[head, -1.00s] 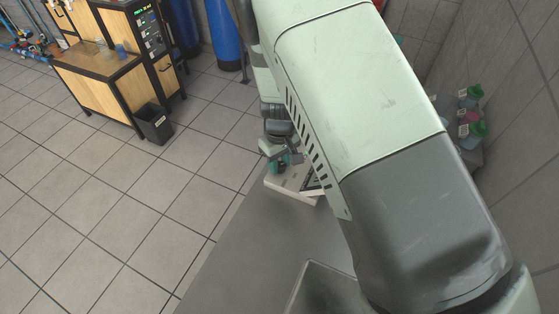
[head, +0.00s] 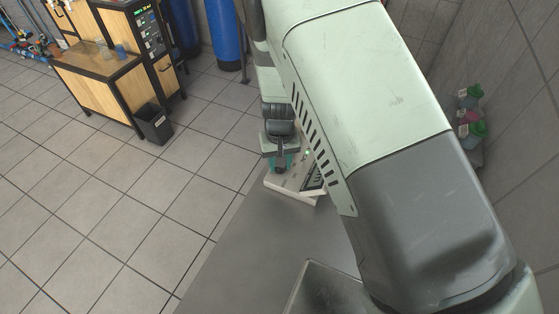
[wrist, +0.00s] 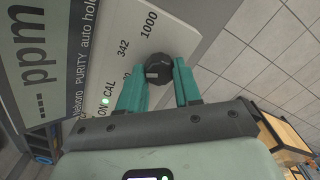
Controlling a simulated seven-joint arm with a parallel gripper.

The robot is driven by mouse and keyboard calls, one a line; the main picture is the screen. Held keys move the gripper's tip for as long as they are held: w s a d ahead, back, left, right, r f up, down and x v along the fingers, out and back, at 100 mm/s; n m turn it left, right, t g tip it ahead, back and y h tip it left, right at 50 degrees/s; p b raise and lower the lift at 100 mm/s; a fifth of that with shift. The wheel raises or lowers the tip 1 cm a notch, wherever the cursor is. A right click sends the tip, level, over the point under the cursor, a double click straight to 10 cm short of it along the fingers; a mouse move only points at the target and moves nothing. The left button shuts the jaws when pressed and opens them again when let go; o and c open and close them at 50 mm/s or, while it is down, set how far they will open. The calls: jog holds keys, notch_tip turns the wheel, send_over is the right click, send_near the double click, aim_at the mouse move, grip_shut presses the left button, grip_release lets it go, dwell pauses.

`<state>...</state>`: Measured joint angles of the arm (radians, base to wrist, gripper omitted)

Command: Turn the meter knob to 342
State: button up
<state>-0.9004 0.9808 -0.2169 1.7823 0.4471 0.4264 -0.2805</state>
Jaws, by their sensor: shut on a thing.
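The meter (head: 291,187) is a pale box with a dark display, partly hidden by my arm in the head view. In the wrist view, the meter face (wrist: 188,18) carries the labels ON, CAL, 342 and 1000, and another label is partly covered by a finger. The display (wrist: 35,75) shows dashes and "ppm". The black round knob (wrist: 158,65) sits between the teal fingers of my gripper (wrist: 160,76), which is shut on it. Which label the knob points at cannot be told. In the head view my gripper (head: 281,163) is at the meter's left part.
The meter stands on a grey table (head: 235,245) near its far edge, with bare surface in front. Bottles (head: 470,125) stand at the right by the wall. A wooden cabinet (head: 105,90), a black bin (head: 153,123) and blue tanks (head: 225,35) are farther back.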

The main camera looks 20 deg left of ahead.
jog(key=m, duration=0.4)
jog(key=shift+m, duration=0.4)
dwell(0.4)
jog(key=o, duration=1)
jog(key=shift+o, duration=0.2)
notch_tip(320, 180, up, 11)
jog(key=shift+f, duration=0.1)
